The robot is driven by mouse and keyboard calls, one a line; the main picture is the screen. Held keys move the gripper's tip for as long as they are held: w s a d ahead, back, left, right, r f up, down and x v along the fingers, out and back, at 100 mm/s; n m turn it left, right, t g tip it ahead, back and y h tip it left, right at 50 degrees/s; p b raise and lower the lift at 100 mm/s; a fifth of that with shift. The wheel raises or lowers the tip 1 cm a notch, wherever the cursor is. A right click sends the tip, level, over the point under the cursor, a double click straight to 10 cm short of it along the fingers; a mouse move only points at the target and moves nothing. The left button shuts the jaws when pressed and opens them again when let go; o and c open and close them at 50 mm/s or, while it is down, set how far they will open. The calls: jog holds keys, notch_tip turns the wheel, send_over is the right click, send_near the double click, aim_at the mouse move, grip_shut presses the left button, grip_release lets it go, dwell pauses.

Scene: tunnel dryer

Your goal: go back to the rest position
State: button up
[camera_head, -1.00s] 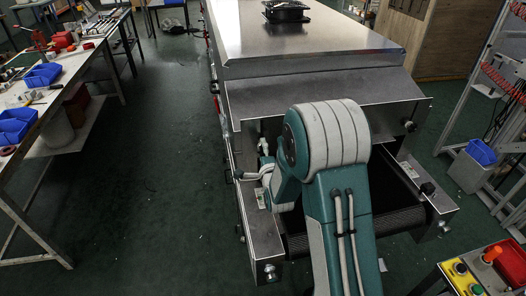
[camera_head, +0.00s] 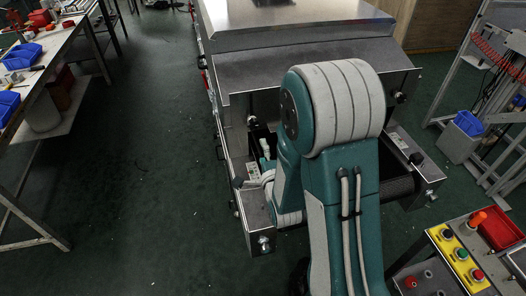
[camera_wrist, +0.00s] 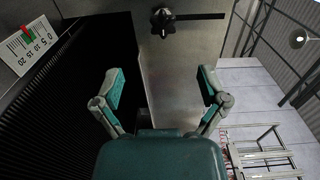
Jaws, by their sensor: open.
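My gripper (camera_wrist: 158,92) is open and empty in the wrist view, its two teal-padded fingers spread apart with nothing between them. Beyond the fingers is a metal side panel of the tunnel dryer with a black star knob (camera_wrist: 165,21).
The dark ribbed conveyor belt (camera_wrist: 50,110) and a numbered scale (camera_wrist: 30,44) lie left in the wrist view. In the head view, a control panel (camera_head: 462,255) is at lower right, a rack (camera_head: 490,95) at right, and a workbench (camera_head: 50,60) at left. Open green floor lies between bench and dryer.

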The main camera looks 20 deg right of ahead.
dwell(0.3)
jog(key=s+r+n+g, duration=0.5)
jog(key=r+n+g, duration=0.1)
jog(key=r+n, duration=0.25)
jog(key=s+r+n+g, duration=0.3)
jog(key=s+n, duration=0.2)
jog(key=s, duration=0.5)
jog(key=s+r+n+g, duration=0.3)
jog(key=s+n, duration=0.1)
jog(key=s, duration=0.5)
jog(key=shift+s+n, duration=0.35)
jog(key=shift+s, duration=0.05)
